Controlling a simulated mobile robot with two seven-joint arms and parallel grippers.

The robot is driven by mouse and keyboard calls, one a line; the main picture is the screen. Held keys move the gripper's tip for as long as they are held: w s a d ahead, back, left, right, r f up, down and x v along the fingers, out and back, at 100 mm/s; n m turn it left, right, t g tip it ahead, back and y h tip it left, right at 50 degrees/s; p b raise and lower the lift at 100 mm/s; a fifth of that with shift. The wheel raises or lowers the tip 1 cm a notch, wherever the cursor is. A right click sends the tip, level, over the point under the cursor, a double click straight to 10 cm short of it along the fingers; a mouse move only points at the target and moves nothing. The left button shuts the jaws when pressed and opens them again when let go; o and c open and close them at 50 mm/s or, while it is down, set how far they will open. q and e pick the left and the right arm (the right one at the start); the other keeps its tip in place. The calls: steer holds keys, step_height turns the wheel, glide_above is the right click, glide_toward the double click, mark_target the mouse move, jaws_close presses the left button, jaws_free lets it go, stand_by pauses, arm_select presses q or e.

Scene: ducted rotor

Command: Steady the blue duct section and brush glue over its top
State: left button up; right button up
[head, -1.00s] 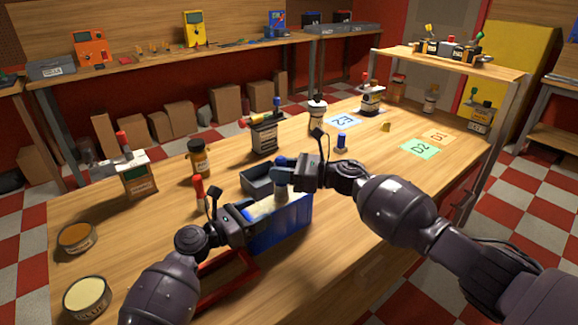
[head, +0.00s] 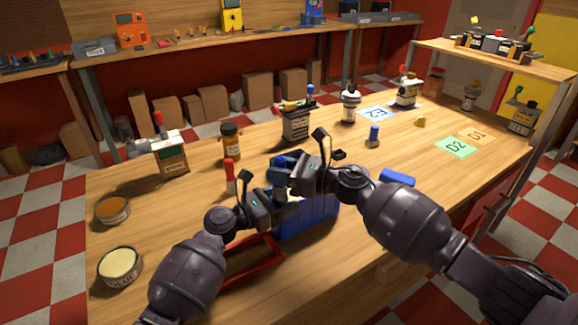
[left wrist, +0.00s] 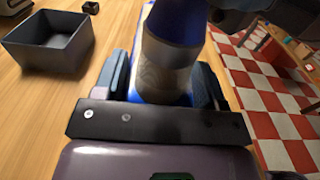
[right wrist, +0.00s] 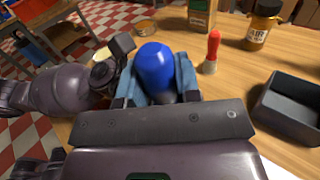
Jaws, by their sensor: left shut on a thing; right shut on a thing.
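The blue duct section (head: 308,222) stands on the table, its top mostly hidden behind my grippers in the head view. My left gripper (head: 282,202) is shut on it; in the left wrist view blue shows between the fingers (left wrist: 162,88). My right gripper (head: 284,172) is shut on a brush with a rounded blue handle (right wrist: 153,68). In the left wrist view the brush's pale lower part (left wrist: 163,66) is over the duct section; whether it touches is unclear. An open tin of cream-coloured glue (head: 120,262) stands at the front left.
A red frame (head: 268,258) lies beside the duct section. Bottles and boxes line the far side. Labelled mats occupy the right end.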

steer(key=shift+s+a, duration=0.3)
steer(key=shift+a, duration=0.1)
steer(key=shift+r, duration=4)
arm_select(q)
steer(key=o, duration=1.1)
steer(key=shift+c, duration=0.2)
steer(key=shift+a, duration=0.1)
steer(key=v, duration=1.2)
